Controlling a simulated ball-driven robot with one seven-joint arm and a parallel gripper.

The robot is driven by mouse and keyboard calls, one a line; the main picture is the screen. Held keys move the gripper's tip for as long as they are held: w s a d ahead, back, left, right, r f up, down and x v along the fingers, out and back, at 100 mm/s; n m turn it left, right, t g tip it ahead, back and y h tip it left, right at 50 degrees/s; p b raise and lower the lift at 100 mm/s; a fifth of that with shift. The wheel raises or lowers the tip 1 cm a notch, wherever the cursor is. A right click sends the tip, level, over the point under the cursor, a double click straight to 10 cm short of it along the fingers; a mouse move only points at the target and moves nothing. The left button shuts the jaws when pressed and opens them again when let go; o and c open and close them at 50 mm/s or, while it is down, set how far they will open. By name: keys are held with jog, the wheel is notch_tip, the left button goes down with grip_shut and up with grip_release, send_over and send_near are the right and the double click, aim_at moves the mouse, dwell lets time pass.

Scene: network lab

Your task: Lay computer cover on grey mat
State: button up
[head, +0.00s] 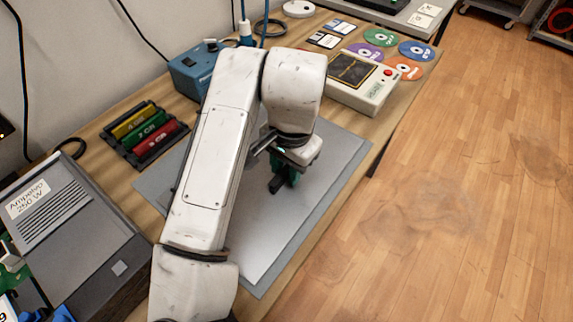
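A grey mat (154,187) lies on the wooden table, with its edges showing at left and right. A lighter grey flat panel, which looks like the computer cover (258,238), lies flat on the mat. My arm hides much of both. My gripper (284,185), with dark green fingers, points down over the right part of the panel. I cannot tell whether the fingers touch the panel or whether they are open or shut.
A rack of coloured modules (143,132), a blue box (193,75) and a beige device with a red button (365,90) stand behind the mat. Several discs (417,52) lie at the back right. Open floor lies beyond the table's right edge.

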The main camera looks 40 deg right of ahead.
jog(key=shift+o, duration=0.8)
jog(key=shift+r, duration=0.1)
notch_tip(320, 180, up, 12)
jog(key=p, duration=0.3)
jog(key=shift+s+d, duration=0.15)
jog(key=shift+s, duration=0.3)
